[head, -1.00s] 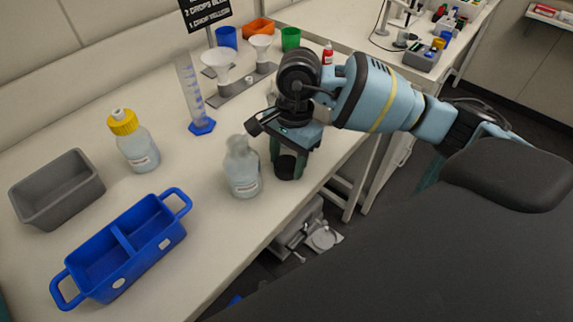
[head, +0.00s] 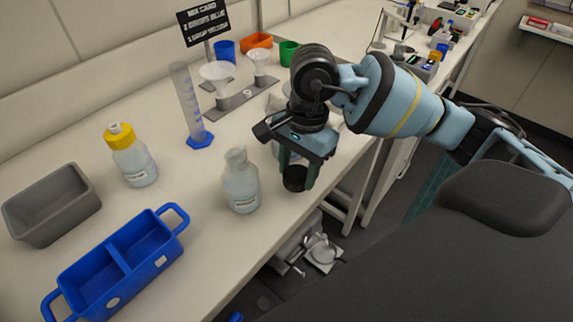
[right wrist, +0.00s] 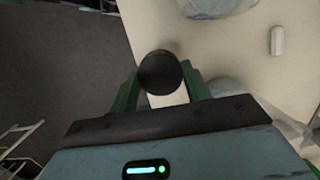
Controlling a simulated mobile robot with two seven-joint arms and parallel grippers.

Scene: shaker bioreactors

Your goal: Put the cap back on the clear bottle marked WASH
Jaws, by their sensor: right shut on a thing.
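A clear bottle (head: 241,188) with a small label stands upright and open-topped near the table's front edge. The label is too small to read. A second clear bottle (head: 138,166) with a yellow cap (head: 119,136) stands further left, its label also unreadable. My right gripper (head: 297,174) is shut on a black cap (head: 294,179), held to the right of the open bottle and apart from it, near the table edge. In the right wrist view the black cap (right wrist: 160,72) sits between the green fingers. My left gripper is out of view.
A blue two-part caddy (head: 120,262) and a grey bin (head: 52,205) stand at the left. A measuring cylinder (head: 188,105), funnels on a grey stand (head: 238,98) and coloured cups are behind. Some clear ware behind my right gripper is partly hidden. Table is free around the open bottle.

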